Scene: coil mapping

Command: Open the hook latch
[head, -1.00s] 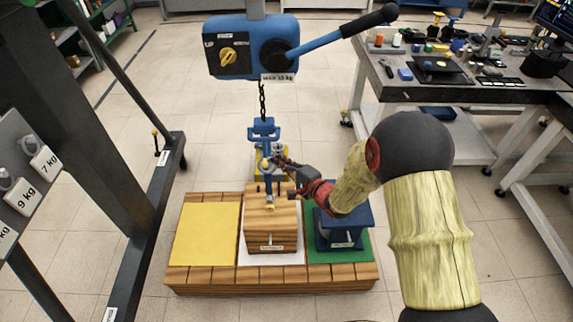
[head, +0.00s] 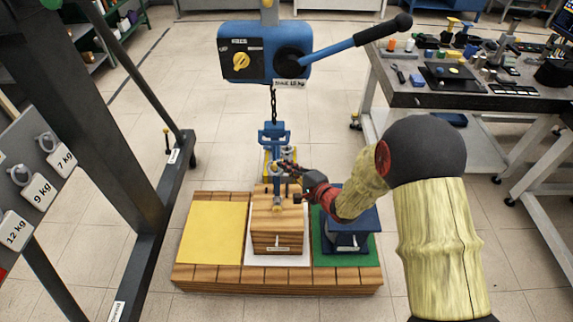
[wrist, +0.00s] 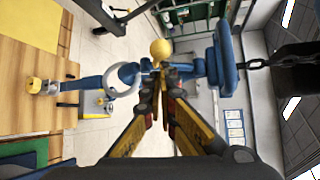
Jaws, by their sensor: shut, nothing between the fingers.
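The blue hook (head: 273,134) hangs on a chain below the hoist, just above the wooden crate. In the wrist view its blue block (wrist: 222,62) lies at the right and its shank runs left. A pale ring (wrist: 122,80) sits around the shank. A yellow ball knob (wrist: 160,48) stands just beyond my fingertips; I take it to be part of the latch, but cannot tell its position. My gripper (head: 284,172) is at the right side of the hook. In the wrist view my gripper (wrist: 161,78) is shut and empty, its tips overlapping the shank; contact is unclear.
The wooden crate (head: 277,228) stands on the middle pad of a wooden platform (head: 285,282). A dark blue box (head: 346,238) stands on the green pad; the yellow pad (head: 213,232) is bare. A blue hoist (head: 262,52) hangs above. A cluttered workbench (head: 440,97) is at the right.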

